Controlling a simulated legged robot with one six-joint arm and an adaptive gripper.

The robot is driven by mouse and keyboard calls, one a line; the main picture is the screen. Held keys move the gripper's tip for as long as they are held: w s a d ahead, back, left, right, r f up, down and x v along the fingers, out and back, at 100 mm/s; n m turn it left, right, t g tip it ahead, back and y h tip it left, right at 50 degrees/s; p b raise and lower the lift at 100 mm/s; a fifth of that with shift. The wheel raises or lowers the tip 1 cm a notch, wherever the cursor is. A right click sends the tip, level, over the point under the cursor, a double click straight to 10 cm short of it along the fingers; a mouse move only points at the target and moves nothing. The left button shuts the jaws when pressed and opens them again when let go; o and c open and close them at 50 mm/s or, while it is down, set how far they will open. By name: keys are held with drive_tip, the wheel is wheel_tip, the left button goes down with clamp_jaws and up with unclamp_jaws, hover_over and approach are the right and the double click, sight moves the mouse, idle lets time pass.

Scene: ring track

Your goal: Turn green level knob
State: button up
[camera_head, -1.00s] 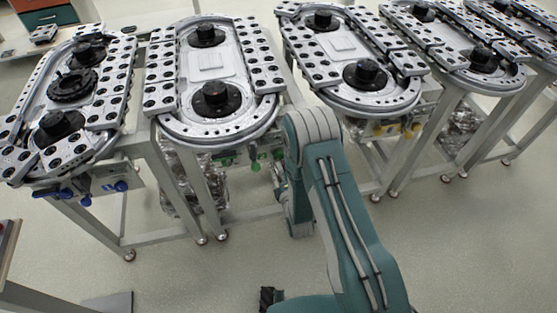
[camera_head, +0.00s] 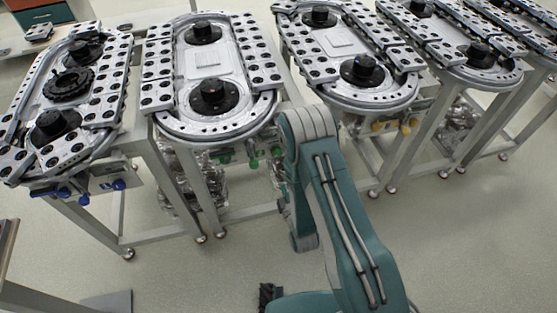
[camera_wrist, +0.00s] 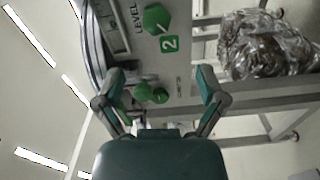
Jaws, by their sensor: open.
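The green level knob (camera_wrist: 157,18) is at the top of the wrist view, on a light panel beside the word LEVEL and a green "2" label. My gripper (camera_wrist: 160,76) is open, with one finger on each side of the view and nothing held. The level knob lies beyond the fingertips, apart from them. Two smaller green knobs (camera_wrist: 151,93) show between the fingers. In the head view, green knobs (camera_head: 253,164) sit under the front edge of the second ring track (camera_head: 215,131); my gripper is hidden there behind my arm.
A foil-wrapped bundle (camera_wrist: 265,45) and grey frame bars are right of the panel. Open floor lies in front.

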sight(277, 154)
drive_tip(key=w+a+m, duration=0.1)
drive_tip(key=w+m, duration=0.2)
drive_tip(key=m, duration=0.1)
drive_tip(key=w+a+m, duration=0.1)
drive_tip(key=w+m, duration=0.3)
drive_tip(key=m, duration=0.1)
drive_tip(key=w+m, duration=0.4)
drive_tip(key=m, duration=0.1)
drive_tip(key=shift+w+a+r, duration=0.1)
drive_tip(key=shift+a+r, duration=0.2)
drive_tip(key=shift+a, duration=0.1)
drive_tip(key=c, duration=1.2)
